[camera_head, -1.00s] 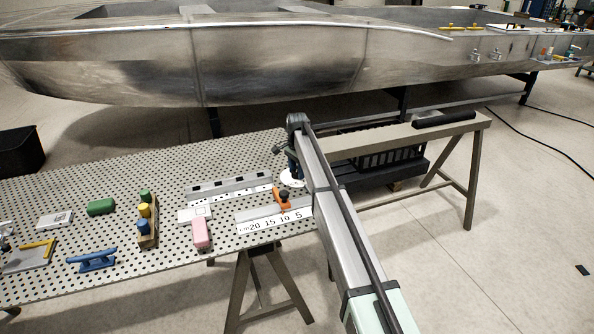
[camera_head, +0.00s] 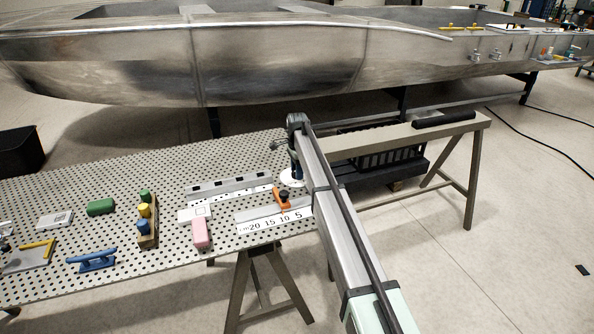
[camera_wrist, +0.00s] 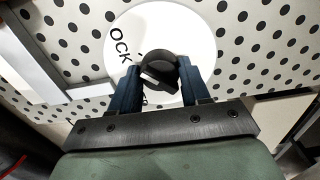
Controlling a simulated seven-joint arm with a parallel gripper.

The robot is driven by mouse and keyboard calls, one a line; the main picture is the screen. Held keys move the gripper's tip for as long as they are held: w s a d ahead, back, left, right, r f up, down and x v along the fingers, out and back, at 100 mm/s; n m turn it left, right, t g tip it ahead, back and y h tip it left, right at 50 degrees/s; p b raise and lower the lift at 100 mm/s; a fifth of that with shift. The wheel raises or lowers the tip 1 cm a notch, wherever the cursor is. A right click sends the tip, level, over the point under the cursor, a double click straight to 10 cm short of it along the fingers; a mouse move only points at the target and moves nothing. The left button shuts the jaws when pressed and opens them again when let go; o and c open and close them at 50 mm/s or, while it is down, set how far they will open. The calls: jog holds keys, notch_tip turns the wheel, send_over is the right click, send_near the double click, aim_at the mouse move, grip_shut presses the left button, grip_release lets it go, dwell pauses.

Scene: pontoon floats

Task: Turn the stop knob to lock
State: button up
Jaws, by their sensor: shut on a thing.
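The stop knob is a dark round knob (camera_wrist: 158,72) with a pale mark on its face, on a white disc (camera_wrist: 180,28) lettered with "OCK", the rest of the word being hidden or cut off. In the wrist view my gripper (camera_wrist: 160,78) has its two blue fingers on either side of the knob, shut on it. In the head view the white disc (camera_head: 291,179) shows at the right end of the perforated table, and my arm hides the knob there.
On the perforated table (camera_head: 110,185), a ruled strip with an orange clamp (camera_head: 282,197) lies just left of the disc. A grey rail (camera_head: 230,186), a pink block (camera_head: 202,233) and a rack with coloured pieces (camera_head: 148,234) are farther left. A trestle beam (camera_head: 400,138) stands at right.

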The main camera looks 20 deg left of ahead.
jog(key=o, duration=1)
jog(key=shift+o, duration=0.2)
notch_tip(320, 180, up, 14)
jog(key=shift+f, duration=0.1)
dwell(0.3)
